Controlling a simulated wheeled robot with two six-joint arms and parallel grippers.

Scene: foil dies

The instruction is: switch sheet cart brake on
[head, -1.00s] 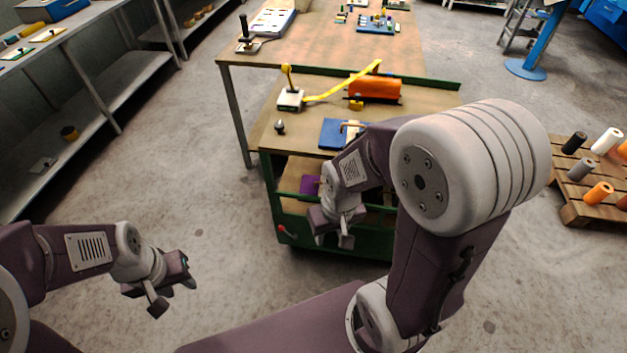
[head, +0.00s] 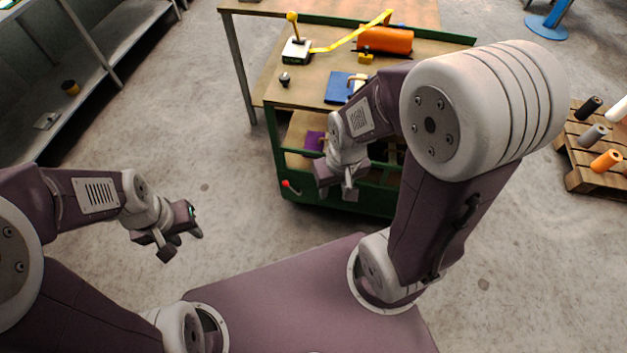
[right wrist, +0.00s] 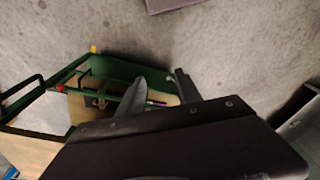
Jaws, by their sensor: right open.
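The green-framed sheet cart (head: 345,203) stands ahead of me, with a wooden top and a lower shelf. A short lever with a red knob (head: 288,185) sticks out at its lower left front corner. My right gripper (head: 337,193) is open and empty, in front of the cart's near side and to the right of the lever. In the right wrist view its two fingers (right wrist: 162,88) are apart, with the cart's green frame (right wrist: 100,66) behind and to the left. A small red part (right wrist: 60,88) shows there on the frame. My left gripper (head: 182,240) is empty and looks open, over bare floor.
On the cart top are an orange roll (head: 385,40), a yellow-knobbed lever device (head: 296,48), a blue block (head: 339,88) and a small dark knob (head: 285,79). A table adjoins behind, shelving stands left, and a pallet with rolls (head: 590,178) stands right. The floor left of the cart is clear.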

